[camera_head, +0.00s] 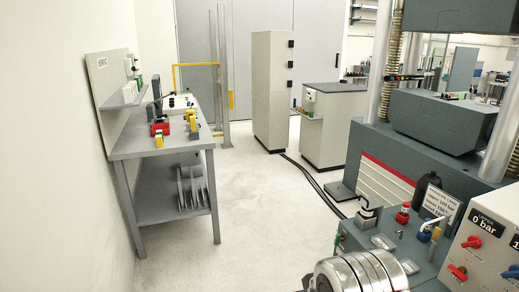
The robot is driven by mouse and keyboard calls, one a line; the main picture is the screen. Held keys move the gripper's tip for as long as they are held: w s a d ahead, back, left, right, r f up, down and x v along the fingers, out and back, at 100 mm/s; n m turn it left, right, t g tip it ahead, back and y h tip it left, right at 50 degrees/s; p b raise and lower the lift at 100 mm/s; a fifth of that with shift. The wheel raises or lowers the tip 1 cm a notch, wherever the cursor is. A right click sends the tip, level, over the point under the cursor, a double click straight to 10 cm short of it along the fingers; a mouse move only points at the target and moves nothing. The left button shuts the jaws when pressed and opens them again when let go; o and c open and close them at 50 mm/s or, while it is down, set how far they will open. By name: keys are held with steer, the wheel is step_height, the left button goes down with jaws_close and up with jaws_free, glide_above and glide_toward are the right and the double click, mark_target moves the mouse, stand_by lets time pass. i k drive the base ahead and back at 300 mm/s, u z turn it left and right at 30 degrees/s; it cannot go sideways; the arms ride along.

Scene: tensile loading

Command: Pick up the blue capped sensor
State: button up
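No gripper fingers show in this view. A rounded, ribbed silver metal part (360,274) fills the bottom edge, left of the console; I cannot tell what it belongs to.
A grey workbench (180,146) with red, yellow and dark items stands along the left wall. The large testing machine (440,120) takes up the right. Cabinets (273,92) stand at the back, with dark cables on the floor. The pale floor (250,215) between is mostly clear.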

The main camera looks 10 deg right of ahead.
mark_target(427, 229)
steer(key=u, duration=0.3)
steer(key=i, duration=2.15)
steer(key=z, duration=0.5)
steer(key=i, duration=0.65)
steer(key=z, duration=1.05)
steer(key=i, duration=0.8)
steer(key=z, duration=0.5)
